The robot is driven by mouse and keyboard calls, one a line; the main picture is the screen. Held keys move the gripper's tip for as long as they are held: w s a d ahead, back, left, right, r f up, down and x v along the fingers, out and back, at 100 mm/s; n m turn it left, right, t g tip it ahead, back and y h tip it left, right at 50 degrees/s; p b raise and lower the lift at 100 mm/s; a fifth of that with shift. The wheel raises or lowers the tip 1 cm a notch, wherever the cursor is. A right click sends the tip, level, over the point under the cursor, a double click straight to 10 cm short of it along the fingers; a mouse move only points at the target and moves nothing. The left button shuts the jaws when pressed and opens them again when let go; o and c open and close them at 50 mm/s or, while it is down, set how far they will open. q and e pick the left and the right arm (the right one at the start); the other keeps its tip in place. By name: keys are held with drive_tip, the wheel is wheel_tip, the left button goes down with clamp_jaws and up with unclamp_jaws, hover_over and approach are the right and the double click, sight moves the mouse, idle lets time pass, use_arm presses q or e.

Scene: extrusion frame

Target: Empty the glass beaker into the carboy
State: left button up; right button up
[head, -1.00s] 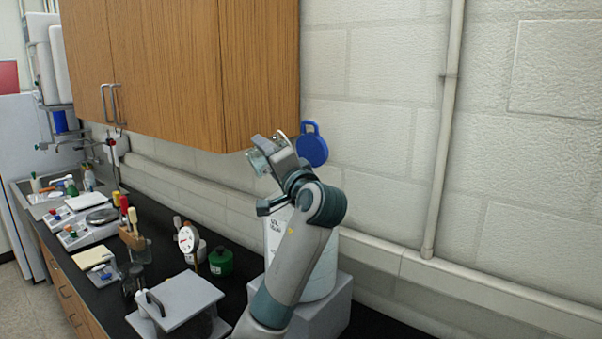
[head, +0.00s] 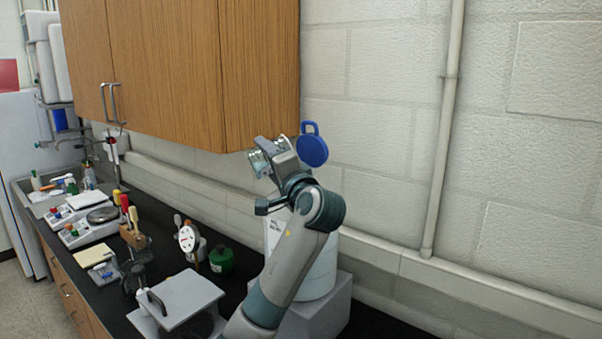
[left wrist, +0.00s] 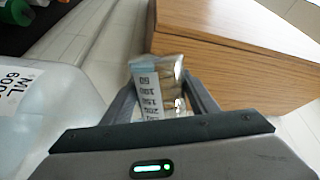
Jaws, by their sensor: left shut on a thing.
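My left gripper (head: 268,155) is shut on the small clear glass beaker (head: 259,163), raised below the wall cabinet's corner. The beaker looks tilted in the head view; I cannot tell what liquid is in it. In the left wrist view the beaker (left wrist: 158,82) sits between the fingers, its printed scale showing. The white carboy (head: 320,272) stands on a grey block, largely hidden behind my left arm, its mouth hidden. It also shows at the left edge of the left wrist view (left wrist: 55,112). A blue round lid (head: 313,150) shows above it. My right gripper is not in view.
The wooden cabinet (head: 180,70) hangs close to the beaker. The grey block (head: 338,310) is under the carboy. The wall at right is bare except for a pipe.

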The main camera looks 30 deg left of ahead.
use_arm(q)
drive_tip(key=shift+w+d+r+m+t, duration=0.35)
drive_tip(key=shift+w+r+m, duration=0.2)
drive_tip(key=shift+m, duration=0.45)
drive_tip(key=shift+w+d+r+m, duration=0.15)
drive_tip(key=shift+w+r+m, duration=0.15)
drive_tip(key=shift+m, duration=0.6)
idle(0.4)
drive_tip(key=shift+d+f+m, duration=0.1)
drive_tip(key=shift+m, duration=0.3)
drive_tip(key=shift+n+h, duration=0.3)
drive_tip(key=shift+n, duration=0.1)
drive_tip(key=n, duration=0.1)
drive_tip(key=s+a+f+n, duration=0.1)
drive_tip(key=n, duration=0.1)
drive_tip(key=s+n+b, duration=0.1)
drive_tip(key=shift+a+f+n, duration=0.15)
drive_tip(key=shift+f+n, duration=0.1)
drive_tip(key=shift+n, duration=0.15)
drive_tip(key=shift+r, duration=0.15)
drive_tip(key=shift+w, duration=0.1)
